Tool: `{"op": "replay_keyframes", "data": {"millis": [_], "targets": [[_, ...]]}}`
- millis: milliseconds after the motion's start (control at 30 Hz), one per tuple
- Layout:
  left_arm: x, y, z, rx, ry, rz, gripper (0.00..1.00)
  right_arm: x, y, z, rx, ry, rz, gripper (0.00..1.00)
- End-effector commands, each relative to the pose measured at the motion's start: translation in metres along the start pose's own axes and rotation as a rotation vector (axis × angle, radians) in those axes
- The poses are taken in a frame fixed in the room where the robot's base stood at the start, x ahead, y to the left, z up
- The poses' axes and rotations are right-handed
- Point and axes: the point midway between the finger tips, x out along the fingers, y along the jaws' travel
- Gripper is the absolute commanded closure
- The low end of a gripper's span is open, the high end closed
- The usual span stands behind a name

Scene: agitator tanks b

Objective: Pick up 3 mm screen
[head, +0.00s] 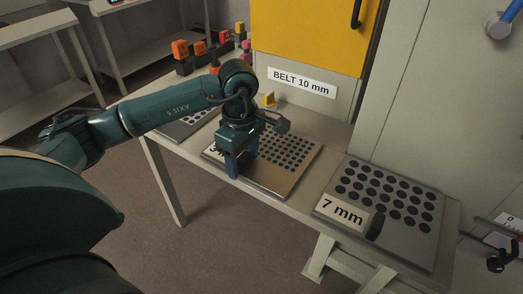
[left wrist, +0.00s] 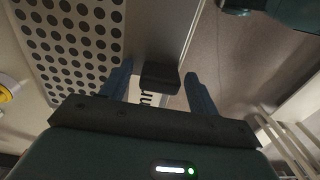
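The 3 mm screen (head: 284,158) is a flat metal plate with many small dark holes, lying on the bench. Its label is mostly hidden behind my left gripper, with only a "3" showing at its edge. My left gripper (head: 239,170) points down over the label end of this screen. In the left wrist view, the screen (left wrist: 75,45) has a dark handle block (left wrist: 160,76) beside a label partly reading "mm". My open left fingers (left wrist: 158,84) stand on either side of the block, with gaps visible. My right gripper is not in view.
A 7 mm screen (head: 382,203) lies to the right on the same bench (head: 302,205). Another perforated screen (head: 188,124) lies to the left, partly behind my arm. Orange and dark blocks (head: 181,58) stand at the back. A yellow panel (head: 305,38) rises behind the bench.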

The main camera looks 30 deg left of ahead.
Motion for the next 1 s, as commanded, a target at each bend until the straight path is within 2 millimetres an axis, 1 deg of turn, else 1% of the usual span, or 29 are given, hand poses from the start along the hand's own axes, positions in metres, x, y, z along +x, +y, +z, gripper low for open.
{"op": "replay_keyframes", "data": {"millis": [33, 67, 667, 867, 967, 1000], "targets": [[0.000, 0.000, 0.000, 0.000, 0.000, 0.000, 0.44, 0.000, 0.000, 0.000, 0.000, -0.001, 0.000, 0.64], [0.000, 0.000, 0.000, 0.000, 0.000, 0.000, 0.46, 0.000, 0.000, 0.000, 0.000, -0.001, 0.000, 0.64], [-0.001, 0.000, 0.000, 0.000, 0.000, 0.001, 0.95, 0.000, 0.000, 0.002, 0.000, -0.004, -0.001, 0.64], [-0.002, 0.001, 0.000, 0.000, -0.001, 0.004, 0.95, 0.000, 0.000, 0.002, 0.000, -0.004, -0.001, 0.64], [-0.008, 0.001, 0.000, 0.000, 0.000, 0.006, 0.95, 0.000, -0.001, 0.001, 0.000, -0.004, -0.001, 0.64], [-0.013, 0.001, 0.000, -0.001, 0.000, 0.007, 0.95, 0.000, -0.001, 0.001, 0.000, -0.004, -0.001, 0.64]]}}
